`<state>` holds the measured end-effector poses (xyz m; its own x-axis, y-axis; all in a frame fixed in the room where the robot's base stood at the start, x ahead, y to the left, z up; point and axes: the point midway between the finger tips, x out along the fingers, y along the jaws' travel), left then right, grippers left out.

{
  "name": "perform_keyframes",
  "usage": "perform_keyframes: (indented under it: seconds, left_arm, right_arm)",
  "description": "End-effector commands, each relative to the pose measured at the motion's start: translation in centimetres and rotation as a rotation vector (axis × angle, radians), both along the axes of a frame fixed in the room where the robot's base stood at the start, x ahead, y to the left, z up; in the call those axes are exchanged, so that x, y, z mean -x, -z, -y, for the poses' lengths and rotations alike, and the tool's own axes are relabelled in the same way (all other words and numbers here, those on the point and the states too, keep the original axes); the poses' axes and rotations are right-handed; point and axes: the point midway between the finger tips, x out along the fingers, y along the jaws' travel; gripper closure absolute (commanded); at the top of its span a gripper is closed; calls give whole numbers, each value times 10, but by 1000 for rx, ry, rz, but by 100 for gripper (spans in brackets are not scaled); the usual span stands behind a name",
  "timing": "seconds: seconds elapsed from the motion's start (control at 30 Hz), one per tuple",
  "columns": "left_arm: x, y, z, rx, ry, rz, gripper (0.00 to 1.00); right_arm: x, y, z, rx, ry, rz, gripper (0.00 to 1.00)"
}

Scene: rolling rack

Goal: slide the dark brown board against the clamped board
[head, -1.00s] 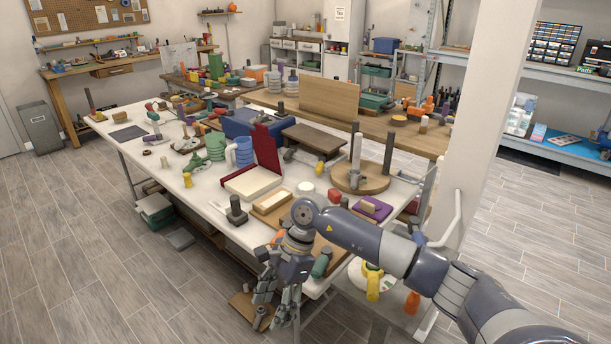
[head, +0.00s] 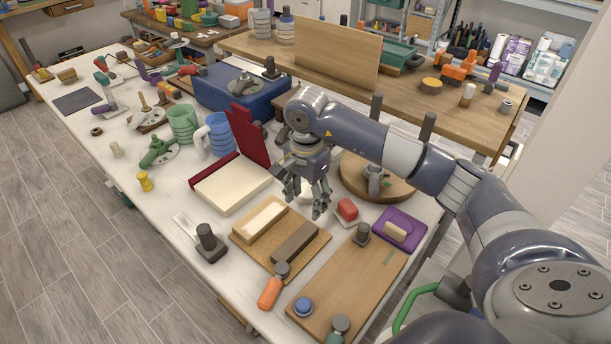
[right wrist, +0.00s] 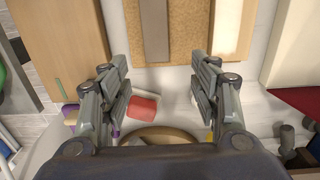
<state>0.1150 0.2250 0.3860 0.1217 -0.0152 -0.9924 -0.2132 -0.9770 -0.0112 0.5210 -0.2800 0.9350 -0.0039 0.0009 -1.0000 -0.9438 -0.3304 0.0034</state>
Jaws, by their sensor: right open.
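The dark brown board (head: 296,241) lies on a cork-coloured base (head: 316,246). A pale cream board (head: 265,217) lies on the same base, to its left, with a strip of base between them. I cannot tell which board is clamped. My right gripper (head: 306,202) is open and empty above the table, just beyond the boards' far ends. In the right wrist view the dark brown board (right wrist: 154,30) and the cream board (right wrist: 227,28) lie ahead of the open right gripper (right wrist: 162,88), apart from it. My left gripper is not in view.
A large wooden board (head: 350,285) lies right of the base. An orange-handled tool (head: 270,292) is at the base's near edge. A red block (head: 347,208) and a purple tray (head: 409,222) are close by. A dark red upright panel (head: 247,137) stands to the left.

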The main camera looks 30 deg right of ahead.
Motion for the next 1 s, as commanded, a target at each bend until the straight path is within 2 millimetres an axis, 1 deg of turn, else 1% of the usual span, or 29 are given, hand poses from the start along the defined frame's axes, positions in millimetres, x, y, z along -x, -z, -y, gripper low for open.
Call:
perform_keyframes:
  seconds: [0.03,0.1,0.2,0.33,0.47,0.6,0.73,0.87,1.0]
  left_arm:
    - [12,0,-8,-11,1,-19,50]
    - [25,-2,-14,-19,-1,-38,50]
    - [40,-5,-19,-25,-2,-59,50]
    - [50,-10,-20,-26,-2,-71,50]
    - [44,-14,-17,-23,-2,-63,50]
    - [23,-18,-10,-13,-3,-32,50]
    - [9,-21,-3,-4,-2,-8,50]
    - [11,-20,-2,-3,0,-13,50]
    - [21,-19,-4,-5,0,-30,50]
  right_arm:
    - [1,4,0,0,0,-4,43]
    - [1,12,0,0,1,-6,43]
    - [2,27,0,0,1,-9,43]
    - [2,52,0,0,2,-7,43]
    - [2,74,-1,-2,2,-6,43]
    - [1,92,0,-1,2,-3,43]
    - [1,103,0,-1,1,-3,43]
    - [1,106,0,-1,1,-1,43]
    - [1,106,0,0,1,-1,43]
